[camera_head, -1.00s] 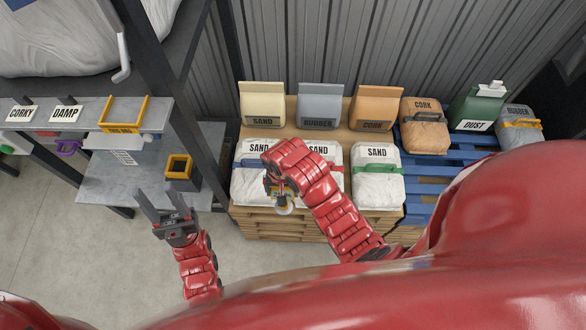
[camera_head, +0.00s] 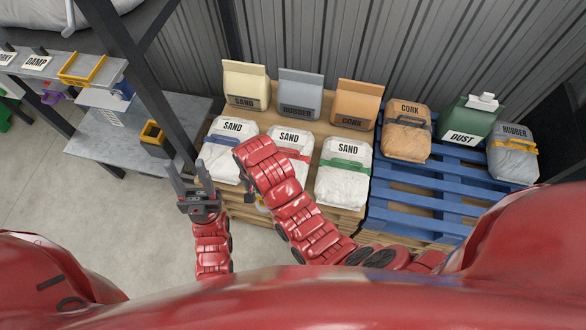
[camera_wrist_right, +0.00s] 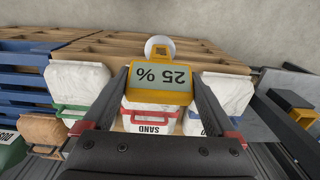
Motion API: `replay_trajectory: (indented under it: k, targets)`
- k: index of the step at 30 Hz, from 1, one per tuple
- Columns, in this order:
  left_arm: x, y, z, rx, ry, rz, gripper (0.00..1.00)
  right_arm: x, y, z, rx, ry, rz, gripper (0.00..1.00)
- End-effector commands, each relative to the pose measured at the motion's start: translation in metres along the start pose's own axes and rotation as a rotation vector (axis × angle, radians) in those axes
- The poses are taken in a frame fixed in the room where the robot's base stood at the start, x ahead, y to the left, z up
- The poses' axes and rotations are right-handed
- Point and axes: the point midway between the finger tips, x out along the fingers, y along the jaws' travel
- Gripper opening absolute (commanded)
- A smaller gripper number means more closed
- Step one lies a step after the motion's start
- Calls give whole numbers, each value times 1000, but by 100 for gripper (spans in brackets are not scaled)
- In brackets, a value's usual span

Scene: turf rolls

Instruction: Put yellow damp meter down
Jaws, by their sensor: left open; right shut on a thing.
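The yellow damp meter (camera_wrist_right: 162,98) shows in the right wrist view, its screen reading "25 %" upside down and a round white disc at its far end. My right gripper (camera_wrist_right: 160,76) is shut on it, one finger along each side, held up above the front of the sand bags. In the head view my right arm hides most of that gripper and the meter. My left gripper (camera_head: 188,166) is open and empty, in front of the grey shelf unit and left of the sand bags.
White sand bags (camera_head: 343,184) and upright bags stand on a wooden pallet stack (camera_head: 240,206). A blue pallet (camera_head: 400,205) has bare slats at its front. A grey shelf (camera_head: 100,146) holds a yellow-black box (camera_head: 153,137); above it is a DAMP label (camera_head: 37,62).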

Motion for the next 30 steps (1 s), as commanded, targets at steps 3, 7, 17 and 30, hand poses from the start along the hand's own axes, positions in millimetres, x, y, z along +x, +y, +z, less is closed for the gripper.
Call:
replay_trajectory:
  k: [3, 7, 17, 30]
  targets:
    - [-17, 1, 3, 0, 0, 0, 50, 8, 3, -28, 7, 3, 2, 0]
    - [-41, 2, 7, 0, 0, 0, 50, 15, 6, -67, 7, 4, 1, 0]
    - [-21, 1, 4, 0, 0, 0, 50, 9, 13, -129, 4, -2, 2, 0]
    - [-14, 1, 2, 0, 0, 0, 50, 15, 14, -153, 2, 0, 0, 0]
